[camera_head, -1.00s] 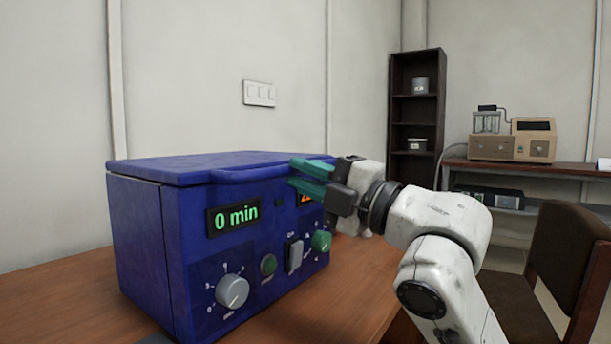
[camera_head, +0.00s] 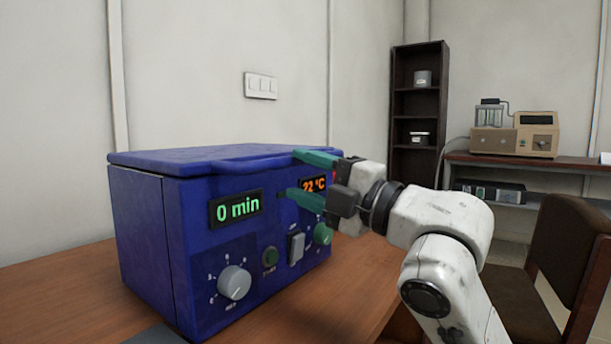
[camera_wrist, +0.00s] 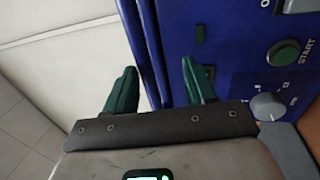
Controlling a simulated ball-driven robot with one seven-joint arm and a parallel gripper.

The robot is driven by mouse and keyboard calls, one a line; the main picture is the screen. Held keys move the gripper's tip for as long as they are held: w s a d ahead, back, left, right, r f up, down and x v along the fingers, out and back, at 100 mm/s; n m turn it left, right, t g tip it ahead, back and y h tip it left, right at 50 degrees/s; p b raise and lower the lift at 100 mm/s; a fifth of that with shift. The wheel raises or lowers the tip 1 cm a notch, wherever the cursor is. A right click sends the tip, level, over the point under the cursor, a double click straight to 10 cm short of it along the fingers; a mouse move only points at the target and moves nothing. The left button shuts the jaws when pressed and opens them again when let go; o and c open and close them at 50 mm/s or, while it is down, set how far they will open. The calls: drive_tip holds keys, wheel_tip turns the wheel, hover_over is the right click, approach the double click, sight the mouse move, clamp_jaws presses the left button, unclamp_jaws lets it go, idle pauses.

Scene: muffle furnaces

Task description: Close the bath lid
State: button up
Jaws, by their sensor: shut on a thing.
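The blue bath (camera_head: 225,250) stands on a wooden table. Its blue lid (camera_head: 185,163) lies flat on top in the head view and looks closed, with a raised bar along its front edge. My gripper (camera_head: 290,175) is at the right end of that bar. Its green fingers are spread apart, one at lid height, the other lower, in front of the bath's face. In the wrist view, my gripper (camera_wrist: 160,80) shows with its fingers on either side of the lid's edge, with gaps visible. Contact with the lid cannot be made out.
The bath's front has a grey dial (camera_head: 234,282), a green button (camera_head: 270,257), a grey switch (camera_head: 297,248) and a green knob (camera_head: 322,234). The table (camera_head: 335,290) is bare to the right. A brown chair (camera_head: 560,255) stands at the right.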

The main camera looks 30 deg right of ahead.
drive_tip(key=b+v, duration=0.3)
drive_tip(key=v, duration=0.7)
drive_tip(key=shift+s, duration=0.15)
drive_tip(key=shift+d, duration=0.1)
idle(0.5)
